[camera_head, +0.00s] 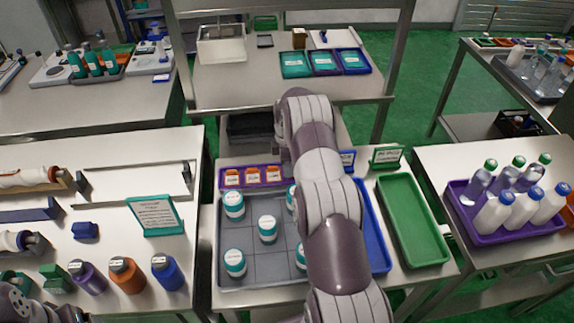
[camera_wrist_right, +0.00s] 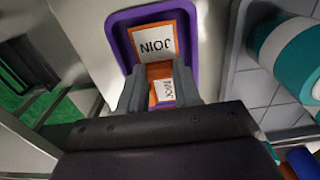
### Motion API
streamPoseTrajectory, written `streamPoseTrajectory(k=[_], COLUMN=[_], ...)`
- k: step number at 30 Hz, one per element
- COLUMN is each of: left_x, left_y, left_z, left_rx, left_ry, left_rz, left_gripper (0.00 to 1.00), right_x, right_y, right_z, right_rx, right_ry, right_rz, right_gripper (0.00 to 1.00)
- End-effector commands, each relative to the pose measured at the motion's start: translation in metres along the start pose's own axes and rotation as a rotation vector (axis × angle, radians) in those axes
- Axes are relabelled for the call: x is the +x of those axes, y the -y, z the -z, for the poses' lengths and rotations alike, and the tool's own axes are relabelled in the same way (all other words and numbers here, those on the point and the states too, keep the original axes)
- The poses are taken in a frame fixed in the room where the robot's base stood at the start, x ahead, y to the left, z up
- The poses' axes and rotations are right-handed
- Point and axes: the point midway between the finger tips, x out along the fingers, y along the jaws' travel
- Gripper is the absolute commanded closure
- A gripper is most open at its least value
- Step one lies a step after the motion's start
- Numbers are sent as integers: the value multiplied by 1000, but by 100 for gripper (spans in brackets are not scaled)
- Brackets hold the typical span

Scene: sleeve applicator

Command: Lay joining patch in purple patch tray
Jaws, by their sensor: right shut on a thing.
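My right gripper (camera_wrist_right: 158,84) is shut on an orange-bordered joining patch (camera_wrist_right: 160,72) with a white label, held between the two grey fingers. Just beyond the fingertips, the purple patch tray (camera_wrist_right: 119,31) shows with another orange patch (camera_wrist_right: 157,42) lying in it. In the head view the purple patch tray (camera_head: 223,187) has orange patches (camera_head: 252,175) in a row. My right arm hides the fingertips and the held patch there. I cannot tell whether the held patch touches the tray. Only a part of my left arm shows at the lower left corner.
A grey tray (camera_head: 252,253) with white-and-teal jars (camera_head: 268,228) stands just in front of the purple tray. A blue tray (camera_head: 374,232) and an empty green tray (camera_head: 412,220) lie to the right. A green sign (camera_head: 386,157) stands behind them.

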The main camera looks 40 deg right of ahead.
Motion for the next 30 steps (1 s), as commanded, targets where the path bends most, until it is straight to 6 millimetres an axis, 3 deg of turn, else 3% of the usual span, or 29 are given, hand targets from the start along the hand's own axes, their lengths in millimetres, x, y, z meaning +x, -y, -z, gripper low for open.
streamPoseTrajectory(k=[12, 13, 14, 21, 26, 29, 30], left_x=[2, 2, 1, -1, 5, 12, 4], left_y=[0, 0, 0, 0, 0, 0, 0], left_z=[0, 0, 0, 0, -1, -2, -1], left_rx=[0, 0, 0, 0, 0, 0, 0], left_ry=[1, 1, 1, 0, 0, 1, 2], left_rz=[0, 0, 0, 0, 0, 0, 0], left_gripper=[17, 17, 17, 17, 17, 17, 17], right_x=[12, 12, 11, 10, -9, -36, -54], right_y=[0, 0, 0, 0, -1, -1, -1], right_z=[0, 0, 0, 0, 0, 0, 0], right_rx=[-1, -1, -1, -1, -1, -1, -1], right_ry=[0, 0, 0, 0, 0, 0, 0], right_rz=[-2, -2, -2, -2, -5, -7, -6], right_gripper=[96, 64, 57, 57, 57, 57, 57])
